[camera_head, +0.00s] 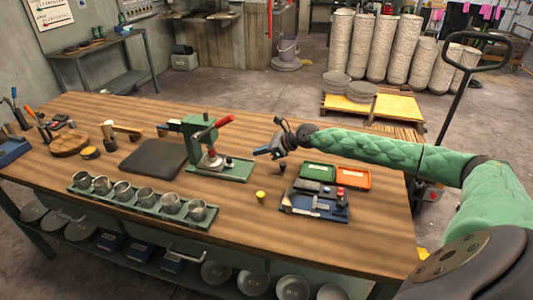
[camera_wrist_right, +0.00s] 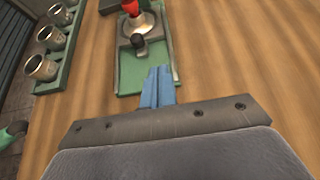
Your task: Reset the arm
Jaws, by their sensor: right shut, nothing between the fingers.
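My right arm, in a green sleeve, reaches in from the right in the head view. Its gripper (camera_head: 262,151) is above the table, just right of the green press. In the right wrist view the blue fingers of the right gripper (camera_wrist_right: 158,72) are together and hold nothing. They point toward the green base of the press (camera_wrist_right: 130,75). In the head view the green press (camera_head: 200,145) stands upright with a red handle (camera_head: 225,121). My left gripper is in neither view.
A green rack of metal cups (camera_head: 120,206) lies along the front left. A blue tray (camera_head: 315,207), a green tray (camera_head: 317,171) and an orange tray (camera_head: 353,177) sit on the right. A dark mat (camera_head: 153,157) lies left of the press. The front right tabletop (camera_head: 370,245) is bare.

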